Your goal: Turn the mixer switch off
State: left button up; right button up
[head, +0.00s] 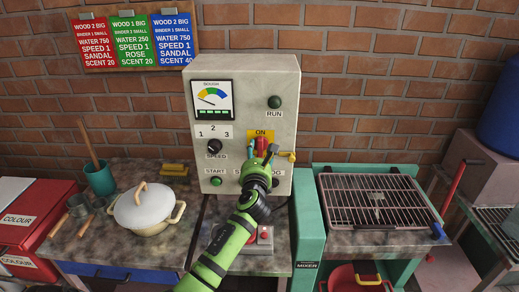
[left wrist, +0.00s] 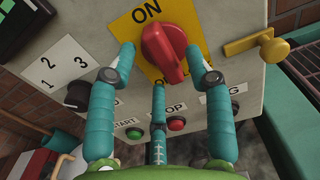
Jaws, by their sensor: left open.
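The red mixer switch (head: 261,143) is a rotary knob on a yellow plate with ON above it, on the front of the grey control box (head: 286,110). In the left wrist view the red knob (left wrist: 166,48) fills the top middle, and the lettering below it is mostly hidden. My left gripper (head: 264,157) is right in front of the switch. Its teal fingers (left wrist: 160,62) are spread open, one on either side of the knob and one below it. I cannot tell whether any finger touches the knob.
A yellow-knobbed lever (left wrist: 272,50) sticks out just right of the switch. Below are a green start button (left wrist: 133,133) and a red stop button (left wrist: 176,124). The black speed dial (head: 214,146) is to the left. A lidded pot (head: 145,208) and a wire rack (head: 375,200) flank the box.

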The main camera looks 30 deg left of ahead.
pick_arm(q)
jog(key=shift+w+a, duration=0.35)
jog(key=shift+w, duration=0.3)
grip_shut()
pick_arm(e)
jog(key=shift+w+d+r, duration=0.1)
jog(key=shift+w+d, duration=0.1)
jog(key=shift+w, duration=0.45)
